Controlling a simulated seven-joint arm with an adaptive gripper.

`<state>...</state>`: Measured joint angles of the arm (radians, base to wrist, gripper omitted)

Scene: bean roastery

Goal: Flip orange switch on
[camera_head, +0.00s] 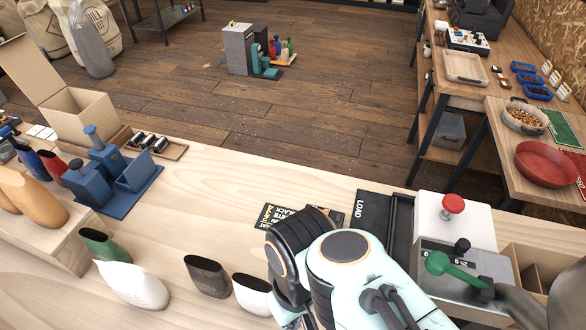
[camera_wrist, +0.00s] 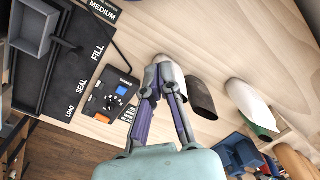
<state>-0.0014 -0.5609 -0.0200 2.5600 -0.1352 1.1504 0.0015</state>
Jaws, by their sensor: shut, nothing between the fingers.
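The orange switch (camera_wrist: 102,118) sits at one corner of a small black control panel (camera_wrist: 111,103) in the wrist view. A blue switch (camera_wrist: 122,90) and a dial (camera_wrist: 112,103) are on the same panel. Whether the orange switch is on or off is too small to tell. My gripper (camera_wrist: 163,72) is shut and empty, to the right of the panel in the picture and apart from the switch. In the head view my arm hides the gripper fingertips and much of the panel area; a dark labelled card or panel (camera_head: 272,214) shows beside the arm.
A black board (camera_wrist: 57,65) marked LOAD, SEAL, FILL lies beside the panel. Several pouches stand near my gripper, including a brown one (camera_head: 206,276) and a white one (camera_head: 252,294). A machine with a red knob (camera_head: 453,204) and green lever stands right of my arm.

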